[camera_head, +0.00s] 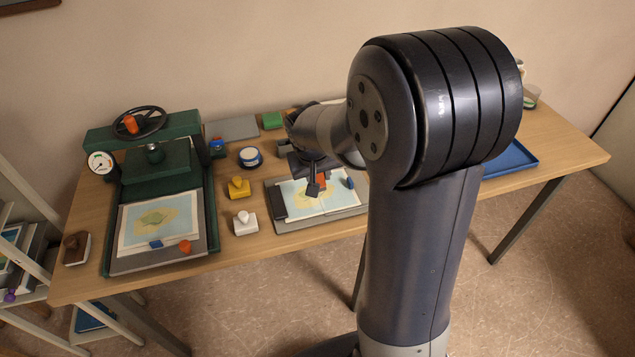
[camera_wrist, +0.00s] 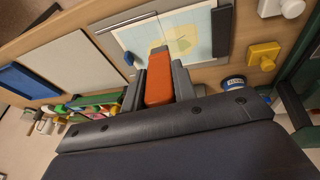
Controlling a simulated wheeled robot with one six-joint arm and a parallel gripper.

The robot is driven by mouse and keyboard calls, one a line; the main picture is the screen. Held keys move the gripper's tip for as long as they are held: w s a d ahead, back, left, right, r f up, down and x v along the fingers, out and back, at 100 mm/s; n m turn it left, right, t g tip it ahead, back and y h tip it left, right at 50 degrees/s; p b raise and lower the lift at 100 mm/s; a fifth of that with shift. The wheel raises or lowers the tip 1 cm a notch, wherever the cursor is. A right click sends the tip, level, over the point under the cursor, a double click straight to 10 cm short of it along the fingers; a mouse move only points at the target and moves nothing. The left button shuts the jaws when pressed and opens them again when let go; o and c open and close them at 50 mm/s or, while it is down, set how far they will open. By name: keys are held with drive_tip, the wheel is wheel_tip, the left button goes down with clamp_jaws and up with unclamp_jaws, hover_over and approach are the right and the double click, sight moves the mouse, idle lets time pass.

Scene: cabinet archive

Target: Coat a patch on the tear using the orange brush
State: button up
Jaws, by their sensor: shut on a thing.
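My gripper (camera_head: 315,187) is over the map on the middle of the table. The map (camera_wrist: 192,36) is pale blue with a yellow land shape and lies on a grey board (camera_head: 290,227). A black bar (camera_wrist: 221,32) lies along one edge of the map and a small blue block (camera_head: 350,183) near the other. I cannot make out the tear or a separate patch. A round blue-and-white pot (camera_head: 250,157) stands left of the gripper.
A green press (camera_head: 155,160) with a handwheel stands at the left, a second map (camera_head: 140,232) on its bed. Yellow (camera_head: 239,188) and white (camera_head: 244,223) knobbed blocks stand between press and map. A blue tray (camera_head: 512,160) lies at the right. My arm hides part of the table.

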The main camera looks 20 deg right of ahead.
drive_tip(key=shift+f+b, duration=0.55)
drive_tip(key=shift+r, duration=0.1)
